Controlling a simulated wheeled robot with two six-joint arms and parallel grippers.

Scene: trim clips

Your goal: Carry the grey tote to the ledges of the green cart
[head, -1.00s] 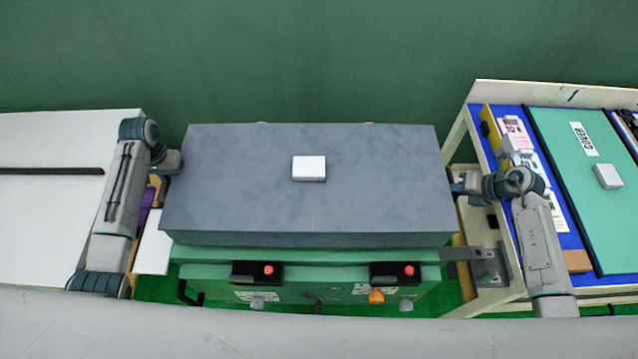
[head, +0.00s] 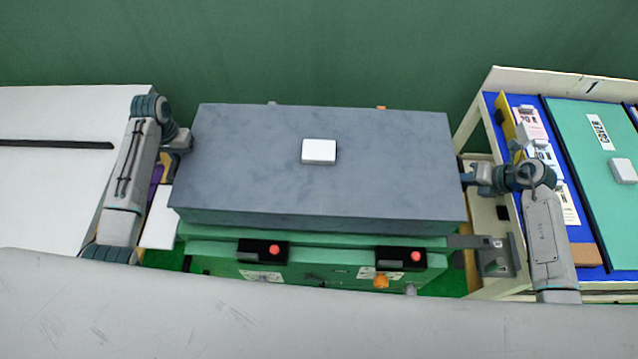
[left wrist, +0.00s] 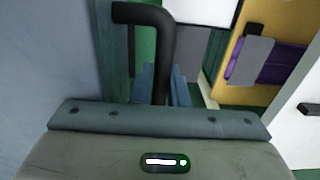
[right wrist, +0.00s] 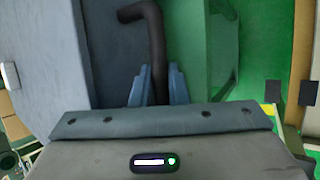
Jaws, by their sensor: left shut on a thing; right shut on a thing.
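The grey tote (head: 320,165) is a long closed box in the middle of the head view, with a white block (head: 319,151) on its top. It is over the green cart (head: 330,260), whose front shows below it. I cannot tell whether its underside touches the ledges, which are hidden. My left gripper (head: 185,146) is shut on the dark bar handle (left wrist: 160,50) at the tote's left end. My right gripper (head: 469,179) is shut on the matching handle (right wrist: 152,50) at the right end.
A white table (head: 60,190) stands at the left. At the right, a cream-framed bench (head: 560,80) with a blue surface carries a green cover panel (head: 585,150) and labelled cards. The cart's front has two black boxes with red buttons (head: 274,250). A green wall is behind.

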